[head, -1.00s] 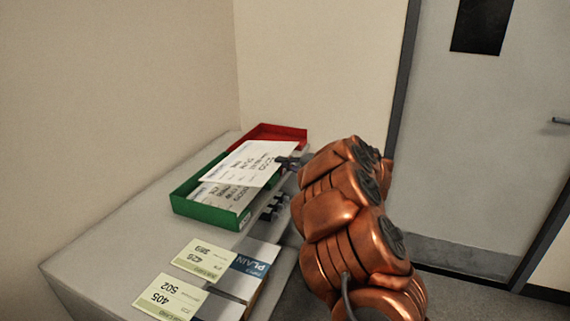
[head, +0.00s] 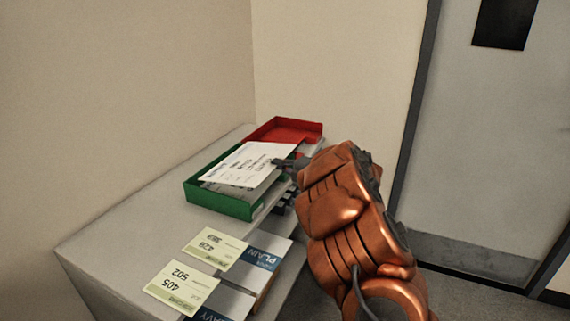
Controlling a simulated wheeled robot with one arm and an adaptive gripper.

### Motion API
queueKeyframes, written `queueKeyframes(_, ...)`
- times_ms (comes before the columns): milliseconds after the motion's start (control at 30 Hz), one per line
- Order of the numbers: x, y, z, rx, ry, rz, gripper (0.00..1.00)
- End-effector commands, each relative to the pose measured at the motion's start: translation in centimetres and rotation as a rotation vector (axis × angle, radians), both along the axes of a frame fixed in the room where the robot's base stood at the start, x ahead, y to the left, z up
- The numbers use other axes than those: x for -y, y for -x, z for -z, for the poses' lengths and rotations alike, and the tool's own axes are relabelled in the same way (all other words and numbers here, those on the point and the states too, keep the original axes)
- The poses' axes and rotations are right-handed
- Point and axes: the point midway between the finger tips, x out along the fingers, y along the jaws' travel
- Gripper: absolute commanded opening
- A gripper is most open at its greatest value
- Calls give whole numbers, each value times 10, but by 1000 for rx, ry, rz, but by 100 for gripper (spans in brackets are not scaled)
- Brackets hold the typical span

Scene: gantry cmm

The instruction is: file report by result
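My gripper (head: 284,162) is at the right edge of a white printed report sheet (head: 245,166) and appears shut on it; the fingertips are small and partly hidden by my arm. The sheet is over the open green tray (head: 222,205), roughly level and covering most of it. A sliver of another sheet (head: 232,189) shows inside the green tray below. The open red tray (head: 301,127) stands behind the green one, and its visible inside looks empty.
Both trays stand on a grey cabinet top (head: 140,220) against the wall. Pale green cards (head: 183,288) and blue-banded items labelled PLAIN (head: 264,259) and NAVY lie at the front. A grey door (head: 485,150) is at right. The left cabinet top is clear.

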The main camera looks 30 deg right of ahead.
Motion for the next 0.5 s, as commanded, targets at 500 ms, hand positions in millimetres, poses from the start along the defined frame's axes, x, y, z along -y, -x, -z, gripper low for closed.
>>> queueKeyframes(500, -12, -20, 39, -3, -2, 1, 0)
